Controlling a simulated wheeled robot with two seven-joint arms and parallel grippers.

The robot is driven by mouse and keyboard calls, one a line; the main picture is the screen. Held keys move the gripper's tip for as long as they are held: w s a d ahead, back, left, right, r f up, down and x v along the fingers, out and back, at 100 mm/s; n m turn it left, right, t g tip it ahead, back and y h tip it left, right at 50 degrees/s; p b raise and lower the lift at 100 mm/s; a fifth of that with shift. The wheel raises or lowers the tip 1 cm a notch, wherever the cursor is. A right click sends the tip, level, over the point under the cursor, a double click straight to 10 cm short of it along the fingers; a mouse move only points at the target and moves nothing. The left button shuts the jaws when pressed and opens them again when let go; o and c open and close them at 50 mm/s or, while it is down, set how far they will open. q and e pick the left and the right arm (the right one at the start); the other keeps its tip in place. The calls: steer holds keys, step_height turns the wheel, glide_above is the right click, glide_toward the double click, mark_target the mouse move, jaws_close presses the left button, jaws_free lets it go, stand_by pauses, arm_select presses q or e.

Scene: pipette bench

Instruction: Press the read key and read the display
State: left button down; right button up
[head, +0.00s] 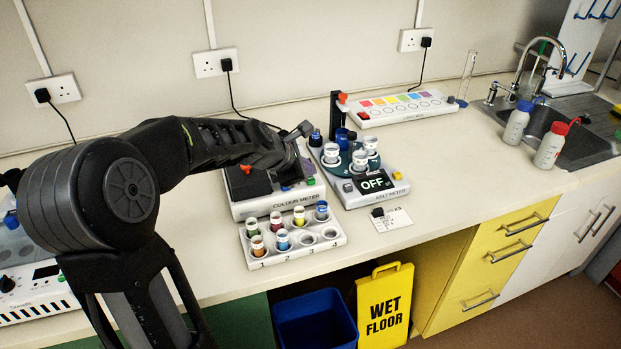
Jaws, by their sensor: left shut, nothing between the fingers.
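The colour meter (282,208) is a pale box with dark parts on top, on the bench behind the tube rack. My left arm reaches over it from the left. My left gripper (291,178) is shut and empty, low over the meter's right part; I cannot tell whether it touches the meter. Small coloured keys (310,181) show at the meter's right edge, one of them green. My arm and hand cover part of the meter's top, and I can read no value on it. My right gripper is out of view.
A numbered tube rack (328,256) stands in front. A light box (385,116) lies behind. Bottles stand by the sink (580,150). Bench right of the card (391,219) is clear.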

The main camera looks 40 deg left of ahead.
arm_select(q)
steer(key=shift+f, duration=0.45)
stand_by(0.6)
steer(key=shift+r, duration=0.1)
steer(key=shift+r+p, duration=0.75)
steer(key=shift+r, duration=0.1)
step_height(320, 180, up, 6)
steer(key=p, duration=0.6)
steer(key=shift+f, duration=0.1)
stand_by(0.6)
